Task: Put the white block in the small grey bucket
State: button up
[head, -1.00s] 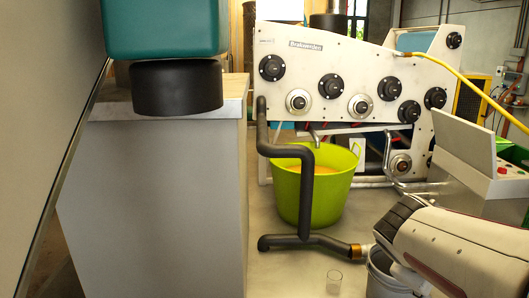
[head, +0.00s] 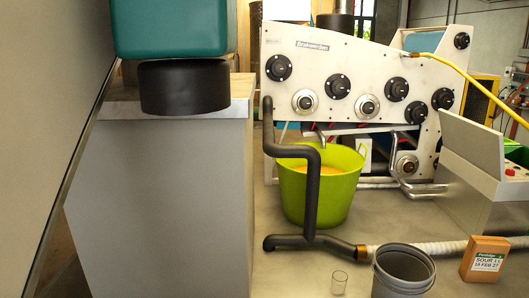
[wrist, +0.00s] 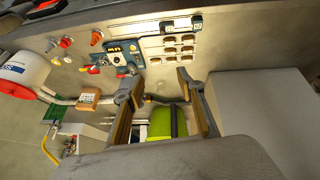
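The small grey bucket (head: 380,280) stands upright on the floor at the lower right of the head view. Its mouth is open and I see no white block in the visible part of its inside; the bottom is not clear. I cannot make out a white block in either view. My gripper (wrist: 161,116) shows in the wrist view with its two fingers spread apart. Nothing is held between them; the green tub (wrist: 160,124) and a dark pipe show beyond the gap. My gripper is not in the head view.
A brown block with a white label (head: 484,259) is right of the bucket. A clear glass (head: 338,282) stands left of it. A pale hose (head: 415,249) runs behind. A dark pipe (head: 311,190) stands before the green tub (head: 335,190). A grey cabinet (head: 160,200) fills the left.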

jog(key=shift+s+a+f+m+y, duration=0.2)
jog(key=shift+s+a+y, duration=0.05)
jog(key=shift+s+a, duration=0.4)
jog(key=shift+s+a+f+m+y, duration=0.2)
jog(key=shift+s+a+y, duration=0.05)
jog(key=shift+s+a, duration=0.3)
dwell(0.5)
